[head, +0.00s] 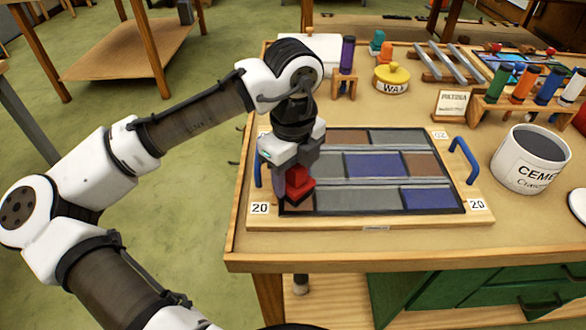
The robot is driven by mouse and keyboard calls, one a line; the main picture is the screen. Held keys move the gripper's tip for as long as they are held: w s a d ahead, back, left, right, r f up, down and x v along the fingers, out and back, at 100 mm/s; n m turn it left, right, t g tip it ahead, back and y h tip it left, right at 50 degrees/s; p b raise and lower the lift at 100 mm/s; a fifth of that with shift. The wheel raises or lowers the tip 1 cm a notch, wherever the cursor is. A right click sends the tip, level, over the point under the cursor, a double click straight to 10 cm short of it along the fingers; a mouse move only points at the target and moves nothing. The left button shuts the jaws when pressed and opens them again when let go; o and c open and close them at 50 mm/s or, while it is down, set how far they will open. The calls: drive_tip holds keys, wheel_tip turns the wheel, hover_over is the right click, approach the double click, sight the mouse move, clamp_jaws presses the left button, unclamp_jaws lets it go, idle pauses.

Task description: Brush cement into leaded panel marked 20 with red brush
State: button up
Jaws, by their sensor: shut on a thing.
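The leaded panel marked 20 (348,197) lies flat on a wooden board with blue handles at both sides and "20" labels at its corners. My gripper (293,168) is shut on the red brush (298,184), pointing down over the left part of the panel. The brush's lower end is at the lower-left panes; whether its bristles touch the glass I cannot tell. The gripper hides the panel's upper-left part. The white cement tub (508,176), filled with dark grey cement, stands to the right of the panel.
Behind the panel are a yellow-lidded wax tin (391,79), a purple-topped tool in a stand (347,56) and a small framed sign (451,104). A wooden rack (511,108) of coloured tools stands at the right. The table's front strip (370,247) is clear.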

sight(292, 193)
drive_tip(key=shift+s, duration=0.65)
drive_tip(key=shift+s+p, duration=0.4)
drive_tip(key=shift+s, duration=0.6)
wheel_tip(292, 193, up, 6)
drive_tip(key=p, duration=0.6)
drive_tip(key=shift+r, duration=0.1)
